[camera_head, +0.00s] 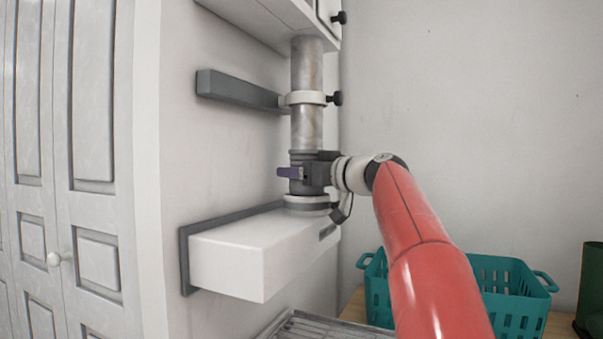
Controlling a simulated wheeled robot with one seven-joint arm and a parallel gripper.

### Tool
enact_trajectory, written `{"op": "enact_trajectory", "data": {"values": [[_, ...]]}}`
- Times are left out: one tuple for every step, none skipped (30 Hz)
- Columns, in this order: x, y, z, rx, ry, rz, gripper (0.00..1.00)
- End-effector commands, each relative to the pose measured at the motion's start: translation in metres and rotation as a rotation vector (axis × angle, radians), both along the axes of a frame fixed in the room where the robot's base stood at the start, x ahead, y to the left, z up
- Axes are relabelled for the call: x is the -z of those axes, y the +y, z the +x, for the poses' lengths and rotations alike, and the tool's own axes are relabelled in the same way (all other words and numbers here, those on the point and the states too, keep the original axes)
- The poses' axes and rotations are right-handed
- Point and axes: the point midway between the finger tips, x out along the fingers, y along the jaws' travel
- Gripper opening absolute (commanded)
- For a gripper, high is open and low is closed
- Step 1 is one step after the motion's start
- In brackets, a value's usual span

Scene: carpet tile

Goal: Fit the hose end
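A grey, pipe-like hose (307,70) hangs upright below a white cabinet. Its lower end meets a dark coupling (300,156) directly above a pale round port (306,200) on a white wall box (250,255). A small purple tab (290,172) sticks out to the left at coupling height. My dark gripper (312,174) reaches in from the right and is at the coupling. Its fingers blend with the dark parts, so I cannot tell whether they are closed on it. Whether the hose end is seated in the port is also unclear.
A white collar (302,98) with a black knob rings the hose, beside a grey wall bracket (240,91). A teal basket (510,292) and a green container (592,285) stand at lower right. A metal rack (320,327) lies below the box. White cabinet doors (90,120) fill the left.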

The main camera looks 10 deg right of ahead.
Motion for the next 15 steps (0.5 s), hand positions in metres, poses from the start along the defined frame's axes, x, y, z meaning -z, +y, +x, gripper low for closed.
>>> {"op": "enact_trajectory", "data": {"values": [[0.002, 0.000, 0.000, 0.000, -0.001, 0.001, 0.41], [0.003, 0.000, 0.000, 0.000, -0.001, 0.001, 0.41], [0.004, 0.000, 0.000, 0.000, -0.001, 0.001, 0.41], [0.005, 0.000, 0.000, 0.000, -0.001, 0.001, 0.41], [0.005, 0.000, 0.000, 0.000, -0.001, 0.001, 0.41], [0.006, 0.000, 0.000, 0.000, -0.001, 0.001, 0.41], [0.007, 0.000, 0.000, 0.000, -0.001, 0.001, 0.41], [0.008, 0.000, 0.000, 0.000, -0.001, 0.001, 0.41], [0.009, 0.000, 0.000, 0.001, -0.001, 0.001, 0.41], [0.010, 0.000, 0.000, 0.001, -0.001, 0.001, 0.41], [0.010, 0.000, 0.000, 0.001, -0.001, 0.001, 0.41], [0.011, 0.000, 0.000, 0.001, -0.001, 0.001, 0.41], [0.012, 0.000, 0.000, 0.001, -0.001, 0.001, 0.41], [0.013, 0.000, 0.000, 0.001, -0.001, 0.001, 0.41], [0.014, 0.000, 0.000, 0.001, -0.001, 0.001, 0.41]]}}
